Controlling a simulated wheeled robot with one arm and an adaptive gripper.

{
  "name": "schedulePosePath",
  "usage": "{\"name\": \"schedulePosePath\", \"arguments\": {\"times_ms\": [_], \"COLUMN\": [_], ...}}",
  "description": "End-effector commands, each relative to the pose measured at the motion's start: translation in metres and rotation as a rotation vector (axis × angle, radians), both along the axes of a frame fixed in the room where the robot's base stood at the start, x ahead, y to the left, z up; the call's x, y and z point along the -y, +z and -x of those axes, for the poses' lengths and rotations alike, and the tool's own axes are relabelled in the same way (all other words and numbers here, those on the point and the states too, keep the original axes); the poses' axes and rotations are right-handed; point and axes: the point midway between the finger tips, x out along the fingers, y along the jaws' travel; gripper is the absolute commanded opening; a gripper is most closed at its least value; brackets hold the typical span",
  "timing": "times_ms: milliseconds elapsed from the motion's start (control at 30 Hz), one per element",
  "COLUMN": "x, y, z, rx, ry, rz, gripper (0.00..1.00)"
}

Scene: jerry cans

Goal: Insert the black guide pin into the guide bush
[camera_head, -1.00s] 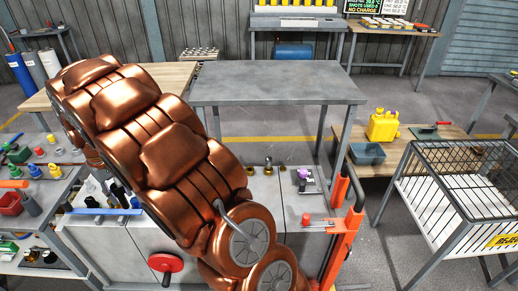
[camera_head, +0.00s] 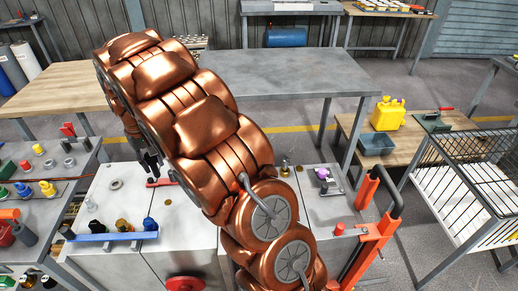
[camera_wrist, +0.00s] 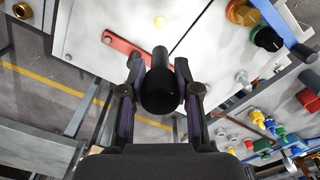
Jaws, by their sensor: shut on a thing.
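The black guide pin (camera_wrist: 159,85) is between the fingers of my gripper (camera_wrist: 158,95) in the wrist view, with its rounded thick end toward the camera and its narrower end pointing away. My gripper also shows in the head view (camera_head: 152,166), above the grey bench top and partly hidden behind my arm. I cannot tell for sure which fitting is the guide bush. A brass ring (camera_wrist: 22,11) shows at the top left of the wrist view, apart from the pin.
A red bar (camera_head: 160,182) lies on the bench under my gripper. A grey ring (camera_head: 115,184) lies nearby. An orange lifting frame (camera_head: 370,225) stands at the right. The left table (camera_head: 65,185) is cluttered.

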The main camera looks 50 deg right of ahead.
Motion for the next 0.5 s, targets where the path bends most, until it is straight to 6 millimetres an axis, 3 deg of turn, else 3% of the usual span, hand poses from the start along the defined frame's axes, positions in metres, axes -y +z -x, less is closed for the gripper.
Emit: {"name": "schedulePosePath", "arguments": {"times_ms": [200,500], "x": [0.063,0.151], "y": [-0.028,-0.065], "z": [-0.015,-0.021], "rx": [0.002,0.004], "ry": [-0.172,-0.406], "rz": [0.016,0.030], "gripper": [0.01,0.01]}}
